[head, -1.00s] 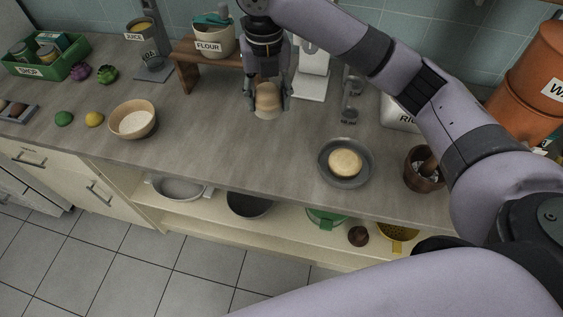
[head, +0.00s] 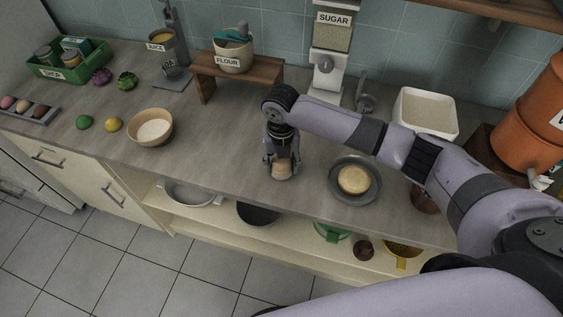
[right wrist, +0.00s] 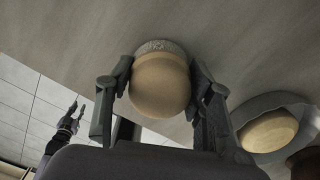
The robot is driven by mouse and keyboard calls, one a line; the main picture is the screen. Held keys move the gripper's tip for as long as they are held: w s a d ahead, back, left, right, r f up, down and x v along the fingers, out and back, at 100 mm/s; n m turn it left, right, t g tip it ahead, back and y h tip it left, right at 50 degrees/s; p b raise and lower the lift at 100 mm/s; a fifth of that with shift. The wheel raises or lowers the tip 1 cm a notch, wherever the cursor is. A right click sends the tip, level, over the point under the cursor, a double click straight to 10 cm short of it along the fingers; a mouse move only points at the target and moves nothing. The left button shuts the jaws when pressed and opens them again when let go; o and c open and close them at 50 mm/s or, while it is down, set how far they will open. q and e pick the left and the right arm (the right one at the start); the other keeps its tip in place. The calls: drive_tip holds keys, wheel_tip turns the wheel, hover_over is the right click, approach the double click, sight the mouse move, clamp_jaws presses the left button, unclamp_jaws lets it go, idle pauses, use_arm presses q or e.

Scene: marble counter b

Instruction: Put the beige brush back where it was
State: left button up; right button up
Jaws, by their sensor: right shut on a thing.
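My right gripper (head: 282,160) is shut on the beige brush (head: 282,171), over the counter left of the grey plate. In the right wrist view the brush's rounded beige body (right wrist: 160,85) is between the two fingers, with its pale bristles (right wrist: 160,46) at the far end. I cannot tell whether the bristles touch the counter. My left gripper (right wrist: 77,107) shows small in the right wrist view, its fingers apart and empty, over the floor side. It is not in the head view.
The grey plate (head: 336,192) with a round bread-like piece (head: 354,180) lies just right of my right gripper. A bowl (head: 164,140) stands to the left. A wooden stand (head: 262,74) with the flour pot (head: 232,56) is behind. Counter between bowl and gripper is clear.

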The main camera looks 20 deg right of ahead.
drive_tip(key=shift+f, duration=0.3)
use_arm(q)
drive_tip(key=shift+w, duration=0.3)
use_arm(e)
drive_tip(key=shift+f, duration=0.15)
drive_tip(key=o, duration=1.1)
use_arm(q)
drive_tip(key=shift+r, duration=0.1)
use_arm(e)
wheel_tip(320, 180, up, 12)
drive_tip(key=shift+r+b, duration=0.15)
drive_tip(key=shift+b, duration=0.9)
use_arm(q)
wheel_tip(320, 180, down, 2)
drive_tip(key=shift+f, duration=0.1)
